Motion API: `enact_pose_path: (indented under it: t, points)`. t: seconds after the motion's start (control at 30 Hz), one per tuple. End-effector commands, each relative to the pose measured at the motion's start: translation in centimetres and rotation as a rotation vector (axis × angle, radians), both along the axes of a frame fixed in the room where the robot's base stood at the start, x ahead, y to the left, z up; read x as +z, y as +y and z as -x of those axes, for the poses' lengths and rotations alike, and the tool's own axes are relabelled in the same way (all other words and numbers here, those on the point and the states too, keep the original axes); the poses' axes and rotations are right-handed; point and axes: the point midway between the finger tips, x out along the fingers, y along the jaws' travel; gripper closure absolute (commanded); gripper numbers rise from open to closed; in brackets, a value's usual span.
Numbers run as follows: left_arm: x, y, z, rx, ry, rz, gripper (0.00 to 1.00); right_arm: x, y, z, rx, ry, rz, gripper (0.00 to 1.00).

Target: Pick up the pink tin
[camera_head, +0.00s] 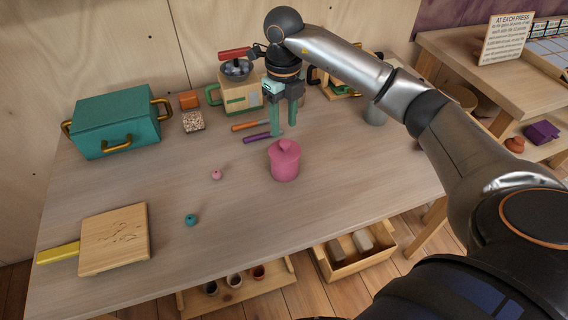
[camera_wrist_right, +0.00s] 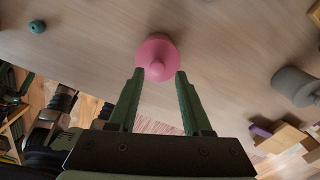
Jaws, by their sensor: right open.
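The pink tin (camera_head: 284,161) stands upright on the wooden table, with a knobbed lid on top. In the head view my right gripper (camera_head: 283,133) hangs fingers down, above and just behind the tin. Its green fingers are apart with nothing between them. In the right wrist view the pink tin (camera_wrist_right: 157,58) shows from above, just beyond the open fingertips (camera_wrist_right: 159,73). I cannot tell whether a finger touches it. My left gripper is in neither view.
An orange and a purple stick lie behind the tin. A teal box (camera_head: 117,122) with brass handles stands at the back left. A cutting board (camera_head: 114,240) lies at the front left. Pink and teal beads (camera_head: 190,219) lie left of the tin. The table middle is mostly clear.

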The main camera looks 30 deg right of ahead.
Motion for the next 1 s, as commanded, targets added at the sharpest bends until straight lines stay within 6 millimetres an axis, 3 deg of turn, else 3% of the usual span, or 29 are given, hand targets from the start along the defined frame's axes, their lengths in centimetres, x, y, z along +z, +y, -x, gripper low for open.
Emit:
enact_pose_path:
  t: [0.43, 0.73, 1.0]
  points:
    - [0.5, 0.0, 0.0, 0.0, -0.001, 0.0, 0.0, -5.1, 0.2, 0.9, 0.0, 0.001, -0.002, 0.51]
    - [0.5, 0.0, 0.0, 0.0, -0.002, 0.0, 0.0, -5.6, 0.2, 0.9, 0.001, -0.002, -0.001, 0.51]
    - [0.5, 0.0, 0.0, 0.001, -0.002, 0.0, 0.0, -5.6, 0.2, 0.8, 0.001, -0.002, -0.001, 0.8]
